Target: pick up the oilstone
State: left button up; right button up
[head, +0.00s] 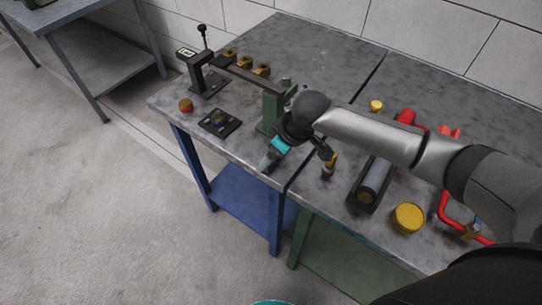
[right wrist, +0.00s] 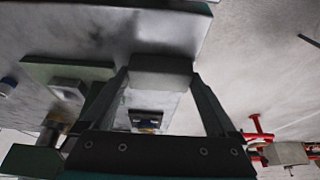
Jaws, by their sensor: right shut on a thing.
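My right gripper (head: 268,161) is at the front edge of the grey workbench (head: 318,52), by the seam between its two tops. In the right wrist view my right gripper (right wrist: 160,80) is shut on a pale grey block, the oilstone (right wrist: 160,66), which sits between the two fingertips. In the head view the fingers and arm cover most of the block, and I cannot tell whether it touches the bench. My left gripper is not in view.
A black plate (head: 220,122) and a red-brown knob (head: 186,105) lie to the left. A grey cylinder in a black tray (head: 374,182), a yellow tin (head: 408,217) and red pipework (head: 447,207) are to the right.

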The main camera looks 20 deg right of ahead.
jog(key=c, duration=0.3)
notch_tip(320, 180, up, 20)
jog(key=p, duration=0.4)
jog(key=shift+c, duration=0.2)
